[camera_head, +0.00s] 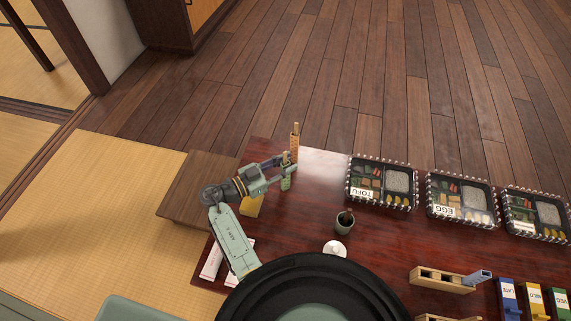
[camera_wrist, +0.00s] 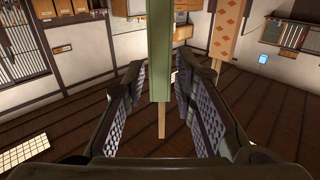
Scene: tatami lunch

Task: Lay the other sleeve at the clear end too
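A green chopstick sleeve (camera_head: 286,183) stands upright at my gripper, its wooden end up in the head view. In the wrist view the green sleeve (camera_wrist: 160,50) runs between my fingertips, its wooden end hanging down in the picture. In the head view my gripper (camera_head: 284,172) is over the table's far left part. An orange patterned sleeve (camera_head: 295,141) stands upright just beyond; it also shows in the wrist view (camera_wrist: 226,30). I cannot tell whether the green sleeve's lower end touches the table.
White paper strips (camera_head: 212,263) lie at the table's left end, partly behind my arm. A dark cup (camera_head: 344,222) and white lidded pot (camera_head: 335,249) stand near the middle. Lunch boxes (camera_head: 379,207) line the far right; a wooden rack (camera_head: 440,279) is nearer.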

